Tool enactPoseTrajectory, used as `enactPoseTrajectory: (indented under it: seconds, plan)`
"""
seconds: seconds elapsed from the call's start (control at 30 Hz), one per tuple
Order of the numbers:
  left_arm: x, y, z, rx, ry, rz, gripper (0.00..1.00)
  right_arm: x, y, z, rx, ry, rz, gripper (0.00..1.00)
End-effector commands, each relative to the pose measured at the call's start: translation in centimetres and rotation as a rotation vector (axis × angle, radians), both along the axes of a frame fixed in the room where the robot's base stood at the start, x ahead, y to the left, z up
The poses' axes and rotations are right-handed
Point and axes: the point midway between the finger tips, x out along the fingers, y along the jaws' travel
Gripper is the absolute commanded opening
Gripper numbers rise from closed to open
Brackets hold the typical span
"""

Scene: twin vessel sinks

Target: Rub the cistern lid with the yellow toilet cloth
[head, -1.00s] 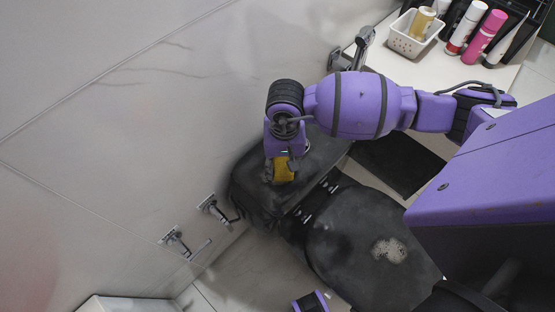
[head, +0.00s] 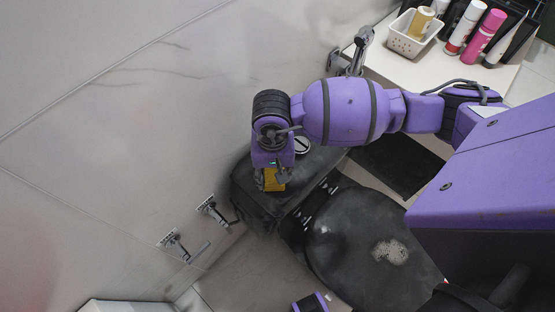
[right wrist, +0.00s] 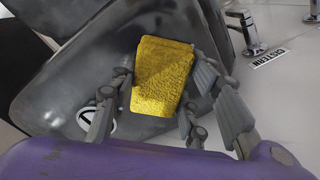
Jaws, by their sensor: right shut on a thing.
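The yellow toilet cloth (head: 273,181) is held as a folded pad between the fingers of my right gripper (head: 270,176). It shows whole in the right wrist view (right wrist: 160,75), with grey fingers on both sides. The black cistern lid (head: 318,163) lies under it, against the wall; its round flush button (head: 302,146) shows beside my gripper. The cloth is over the lid's left part, low; I cannot tell whether it touches. The lid also shows in the right wrist view (right wrist: 75,75).
The black toilet seat cover (head: 350,225) in front carries a patch of foam (head: 390,251). Two wall valves (head: 218,212) (head: 175,243) stick out left of the cistern. A white counter (head: 440,75) holds a basket (head: 411,34) and several bottles at the upper right.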

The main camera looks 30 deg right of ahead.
Motion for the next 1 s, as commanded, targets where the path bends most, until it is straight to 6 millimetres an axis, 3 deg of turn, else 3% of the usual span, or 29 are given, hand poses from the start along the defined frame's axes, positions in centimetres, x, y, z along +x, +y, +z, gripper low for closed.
enactPoseTrajectory:
  seconds: [0.47, 0.73, 1.0]
  plan:
    - [-0.1, 0.0, -0.1, 0.000, 0.001, 0.000, 0.33, -1.3, 3.4, 0.1, 0.002, 0.002, 0.003, 0.22]
    - [-0.2, 0.0, -0.6, -0.001, 0.005, 0.000, 0.33, -1.1, 3.1, -0.3, 0.001, 0.003, 0.000, 0.22]
    - [-0.6, 0.0, -1.3, 0.000, 0.012, 0.000, 0.33, -0.3, 0.8, -0.6, -0.005, 0.003, -0.002, 0.22]
